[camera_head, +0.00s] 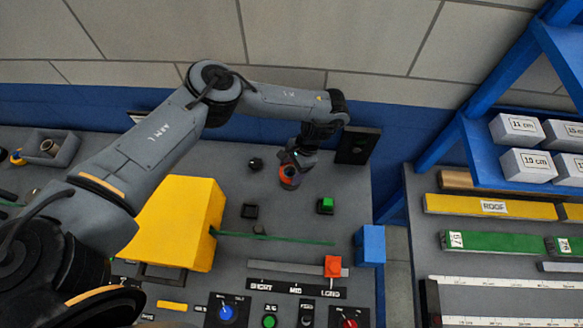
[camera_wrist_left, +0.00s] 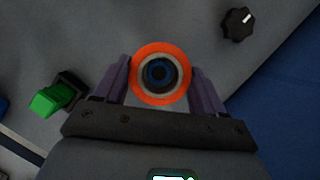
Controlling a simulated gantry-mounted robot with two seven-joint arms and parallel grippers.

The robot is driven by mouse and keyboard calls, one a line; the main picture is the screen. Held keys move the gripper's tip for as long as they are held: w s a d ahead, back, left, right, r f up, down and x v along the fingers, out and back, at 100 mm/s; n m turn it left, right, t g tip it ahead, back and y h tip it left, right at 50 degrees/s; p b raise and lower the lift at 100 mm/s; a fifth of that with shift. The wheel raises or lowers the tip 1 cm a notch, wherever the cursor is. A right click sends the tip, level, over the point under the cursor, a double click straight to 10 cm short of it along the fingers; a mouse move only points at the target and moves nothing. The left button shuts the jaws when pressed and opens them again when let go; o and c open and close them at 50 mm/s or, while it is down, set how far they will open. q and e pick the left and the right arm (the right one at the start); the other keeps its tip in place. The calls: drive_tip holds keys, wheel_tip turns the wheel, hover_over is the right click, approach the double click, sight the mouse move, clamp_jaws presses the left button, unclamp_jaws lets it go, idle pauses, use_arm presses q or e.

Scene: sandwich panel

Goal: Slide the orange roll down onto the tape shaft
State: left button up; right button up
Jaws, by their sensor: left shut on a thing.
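My left gripper (camera_head: 291,168) is shut on the orange roll (camera_head: 288,178), with the arm reaching over the panel from the left. In the left wrist view the roll (camera_wrist_left: 135,80) is an orange ring with a pale inner core, and the two fingers of the gripper (camera_wrist_left: 160,85) press on its sides. A dark round shape with a bluish ring, perhaps the tape shaft (camera_wrist_left: 158,74), shows inside the roll's hole. I cannot tell whether the roll is around the shaft or above it. My right gripper is not in view.
A black knob (camera_head: 256,164) and a green switch (camera_head: 326,205) flank the roll. A yellow block (camera_head: 178,225), a green strip (camera_head: 285,239) and a blue block (camera_head: 370,245) lie nearer the front. A black panel (camera_head: 358,146) stands at the back right.

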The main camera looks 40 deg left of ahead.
sight(293, 173)
use_arm(q)
drive_tip(key=shift+f, duration=0.15)
drive_tip(key=shift+f+b, duration=1.15)
drive_tip(key=shift+f, duration=0.8)
drive_tip(key=o, duration=1.2)
drive_tip(key=shift+c, duration=0.2)
drive_tip(key=shift+r, duration=0.1)
drive_tip(key=shift+r+p, duration=0.8)
drive_tip(key=shift+p, duration=0.2)
wheel_tip(293, 173, up, 8)
drive_tip(key=p, duration=0.9)
drive_tip(key=shift+f, duration=0.1)
